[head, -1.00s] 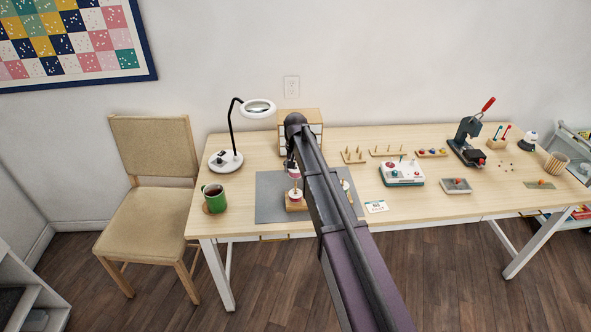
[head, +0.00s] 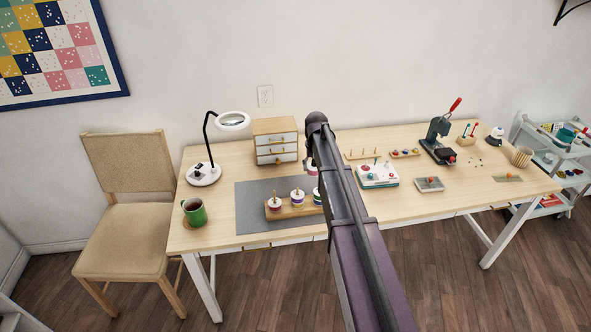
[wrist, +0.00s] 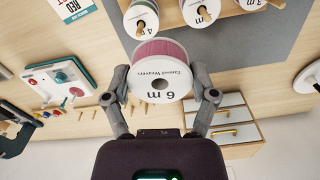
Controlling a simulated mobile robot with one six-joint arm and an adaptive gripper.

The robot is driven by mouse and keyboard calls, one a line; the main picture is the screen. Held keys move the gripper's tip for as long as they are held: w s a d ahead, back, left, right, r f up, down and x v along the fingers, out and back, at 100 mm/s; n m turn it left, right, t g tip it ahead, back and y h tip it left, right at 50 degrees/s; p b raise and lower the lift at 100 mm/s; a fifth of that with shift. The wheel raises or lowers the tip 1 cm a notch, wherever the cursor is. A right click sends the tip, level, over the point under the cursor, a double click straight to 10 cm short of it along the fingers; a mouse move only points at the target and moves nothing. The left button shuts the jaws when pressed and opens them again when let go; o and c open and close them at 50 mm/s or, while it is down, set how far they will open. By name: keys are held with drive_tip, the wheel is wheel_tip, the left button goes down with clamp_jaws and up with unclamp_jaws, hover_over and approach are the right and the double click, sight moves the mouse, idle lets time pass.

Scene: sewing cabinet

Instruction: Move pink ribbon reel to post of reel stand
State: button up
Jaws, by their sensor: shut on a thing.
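The pink ribbon reel (wrist: 162,50) has a white face marked "6 m" and fills the middle of the wrist view. My gripper (wrist: 162,90) is shut on it, one finger on each side. In the head view the held reel (head: 311,170) shows only as a sliver beside my arm, which hides most of the gripper. The wooden reel stand (head: 286,213) lies on the grey mat with several white-faced reels on its posts. The held reel is apart from the stand's base. In the wrist view the stand's reels (wrist: 201,10) are at the top, close beyond the held reel. An empty post is not clearly visible.
A small drawer cabinet (head: 275,141) stands behind the mat. A white-and-teal device (head: 377,175) lies right of my arm. The mat's left part (head: 252,205) is clear.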

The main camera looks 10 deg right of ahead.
drive_tip(key=shift+s+d+r, duration=0.1)
drive_tip(key=shift+d+r, duration=0.05)
drive_tip(key=shift+d, duration=0.6)
drive_tip(key=shift+s+d+r, duration=0.1)
drive_tip(key=shift+d+r, duration=0.05)
drive_tip(key=shift+d, duration=0.55)
drive_tip(key=shift+f, duration=0.15)
wheel_tip(320, 180, down, 4)
drive_tip(key=b, duration=0.4)
drive_tip(key=shift+f, duration=0.25)
drive_tip(key=shift+f+b, duration=2.3)
drive_tip(key=shift+b, duration=0.25)
drive_tip(key=o, duration=0.9)
drive_tip(key=shift+c, duration=0.2)
drive_tip(key=shift+r, duration=0.15)
